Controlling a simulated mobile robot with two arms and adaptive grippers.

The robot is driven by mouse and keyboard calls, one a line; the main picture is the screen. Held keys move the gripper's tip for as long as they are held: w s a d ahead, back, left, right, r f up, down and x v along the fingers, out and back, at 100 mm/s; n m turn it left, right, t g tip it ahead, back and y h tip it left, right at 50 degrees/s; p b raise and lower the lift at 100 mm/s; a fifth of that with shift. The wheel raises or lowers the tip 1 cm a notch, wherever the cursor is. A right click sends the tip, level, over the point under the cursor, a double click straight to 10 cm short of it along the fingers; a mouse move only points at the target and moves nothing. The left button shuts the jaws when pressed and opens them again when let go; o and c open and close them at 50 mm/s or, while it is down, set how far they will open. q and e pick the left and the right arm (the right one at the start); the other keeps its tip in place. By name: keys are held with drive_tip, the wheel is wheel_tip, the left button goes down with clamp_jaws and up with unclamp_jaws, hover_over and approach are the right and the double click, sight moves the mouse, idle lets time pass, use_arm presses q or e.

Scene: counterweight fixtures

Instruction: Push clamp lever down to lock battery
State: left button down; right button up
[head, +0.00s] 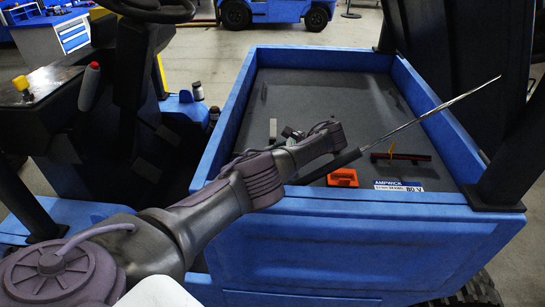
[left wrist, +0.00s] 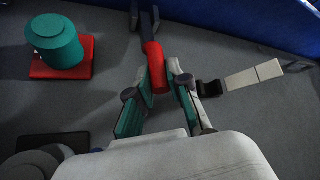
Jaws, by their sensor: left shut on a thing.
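A red handle (left wrist: 154,66) on a dark bar, which looks like the clamp lever, lies between the teal-padded fingers of my left gripper (left wrist: 158,82) in the left wrist view. The gripper is shut on this handle. I cannot clearly tell the battery itself. My right gripper is not in view.
Blue walls (head: 425,90) enclose the grey bed. A long thin rod (head: 430,113) slants across it. An orange block (head: 342,177) and a dark red bar (head: 400,157) lie near the front. A teal cylinder (left wrist: 55,42) stands on a red base (left wrist: 68,70).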

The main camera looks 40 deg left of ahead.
use_arm(q)
drive_tip(key=shift+f, duration=0.1)
drive_tip(key=c, duration=1.1)
unclamp_jaws()
drive_tip(key=v, duration=1.2)
